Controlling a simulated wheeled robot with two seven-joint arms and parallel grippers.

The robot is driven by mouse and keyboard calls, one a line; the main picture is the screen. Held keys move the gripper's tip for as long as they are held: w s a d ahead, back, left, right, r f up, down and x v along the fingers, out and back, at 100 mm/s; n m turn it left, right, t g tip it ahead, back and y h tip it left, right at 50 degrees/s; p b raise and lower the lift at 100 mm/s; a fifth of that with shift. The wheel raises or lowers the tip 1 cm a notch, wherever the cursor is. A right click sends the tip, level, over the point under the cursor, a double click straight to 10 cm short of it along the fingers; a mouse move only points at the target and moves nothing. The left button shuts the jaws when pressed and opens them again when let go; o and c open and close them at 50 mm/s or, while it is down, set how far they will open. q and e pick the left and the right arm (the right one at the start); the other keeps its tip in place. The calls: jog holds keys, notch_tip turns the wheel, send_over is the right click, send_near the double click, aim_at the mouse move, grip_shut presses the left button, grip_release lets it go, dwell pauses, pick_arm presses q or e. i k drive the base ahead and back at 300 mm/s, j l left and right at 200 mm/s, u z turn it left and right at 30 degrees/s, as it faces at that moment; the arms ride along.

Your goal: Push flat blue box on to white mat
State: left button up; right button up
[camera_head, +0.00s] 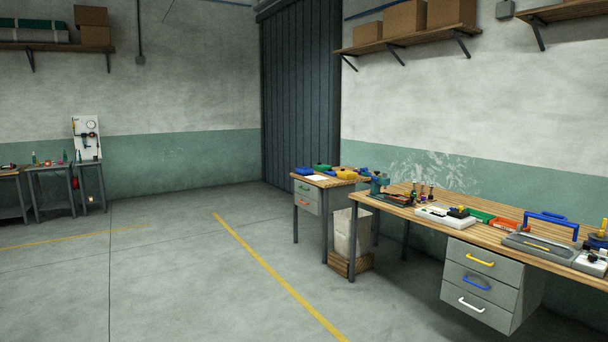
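A small blue item, probably the flat blue box (304,171), lies at the left side of the small wooden-topped table (334,183). A small flat white patch, probably the white mat (316,177), lies on the same tabletop just right of and nearer than the blue item. They appear apart, but both are too small to be sure. Neither of my grippers is in view.
Green (322,167) and yellow (346,174) items share the small table. A long workbench (405,203) with tools and drawers stands at right. The floor at left and centre is clear.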

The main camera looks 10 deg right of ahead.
aim_at(305, 171)
jog(key=z, duration=0.15)
jog(key=i+l, duration=0.1)
jog(key=i, duration=8.45)
